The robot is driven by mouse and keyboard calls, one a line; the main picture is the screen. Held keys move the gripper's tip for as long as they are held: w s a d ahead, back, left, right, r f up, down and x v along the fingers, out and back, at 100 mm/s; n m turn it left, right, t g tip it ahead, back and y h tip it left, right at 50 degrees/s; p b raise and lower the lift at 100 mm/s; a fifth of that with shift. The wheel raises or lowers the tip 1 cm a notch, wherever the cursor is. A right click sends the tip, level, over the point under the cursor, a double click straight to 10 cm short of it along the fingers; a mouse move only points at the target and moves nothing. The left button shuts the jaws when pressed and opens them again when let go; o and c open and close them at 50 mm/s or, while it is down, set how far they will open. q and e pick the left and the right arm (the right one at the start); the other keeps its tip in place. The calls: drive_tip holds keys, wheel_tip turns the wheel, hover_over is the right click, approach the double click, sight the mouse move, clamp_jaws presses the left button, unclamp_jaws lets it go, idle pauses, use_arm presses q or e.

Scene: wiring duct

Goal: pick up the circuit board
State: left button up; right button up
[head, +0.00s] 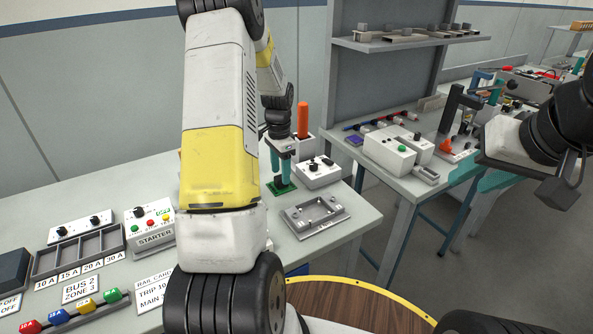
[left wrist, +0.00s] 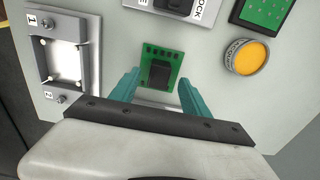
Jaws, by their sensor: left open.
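The circuit board (left wrist: 149,56) is a small green board with a black block on it, lying on the grey bench top. In the head view the green board (head: 278,188) shows low between the fingertips. My left gripper (head: 282,178) points down over it with teal fingers. In the left wrist view the open fingers (left wrist: 159,90) stand apart, one toward each side of the board; I cannot tell whether they touch it. My right gripper (head: 482,176) is at the far right, away from this bench; its fingers are partly hidden and its opening is unclear.
A metal fixture (head: 338,216) stands just in front of the board. A grey box with black knobs (head: 318,178) and an orange-handled item (head: 303,120) are close by. Labelled bins (head: 88,251) stand left.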

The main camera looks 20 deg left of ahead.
sight(277, 188)
use_arm(q)
drive_tip(key=shift+f, duration=1.55)
clamp_jaws()
